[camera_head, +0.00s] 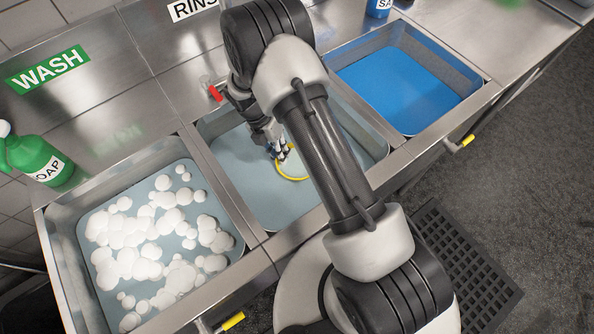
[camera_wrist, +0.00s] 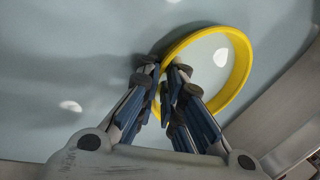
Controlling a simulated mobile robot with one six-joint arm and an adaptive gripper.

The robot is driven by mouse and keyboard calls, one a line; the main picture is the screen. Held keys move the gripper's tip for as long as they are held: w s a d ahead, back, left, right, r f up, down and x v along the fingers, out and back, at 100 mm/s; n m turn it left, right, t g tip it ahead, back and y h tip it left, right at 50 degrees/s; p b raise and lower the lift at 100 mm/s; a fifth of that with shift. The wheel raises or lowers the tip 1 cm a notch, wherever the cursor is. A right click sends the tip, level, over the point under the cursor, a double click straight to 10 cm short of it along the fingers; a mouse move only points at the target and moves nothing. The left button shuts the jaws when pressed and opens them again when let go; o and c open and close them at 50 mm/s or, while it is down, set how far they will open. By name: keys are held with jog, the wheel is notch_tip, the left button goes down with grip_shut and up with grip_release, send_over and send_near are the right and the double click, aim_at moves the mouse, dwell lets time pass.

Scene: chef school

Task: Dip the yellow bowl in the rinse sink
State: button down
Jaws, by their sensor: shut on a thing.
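The yellow bowl (camera_head: 280,168) is in the middle sink, the rinse sink (camera_head: 235,170), partly hidden behind my arm in the head view. In the wrist view the yellow bowl (camera_wrist: 245,55) shows as a yellow ring with a pale inside. My gripper (camera_head: 281,152) reaches down into this sink. In the wrist view my gripper (camera_wrist: 163,85) is shut on the near left part of the bowl's rim. The bowl appears at or in the water; I cannot tell how deep it sits.
The wash sink (camera_head: 58,217) on the left holds white foam. A green soap bottle (camera_head: 40,160) stands at its back left. A sink with blue liquid (camera_head: 400,88) is on the right. Metal dividers separate the sinks. A red-handled tap (camera_head: 214,93) stands behind the rinse sink.

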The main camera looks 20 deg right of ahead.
notch_tip(320, 180, up, 20)
jog(key=p, duration=1.4)
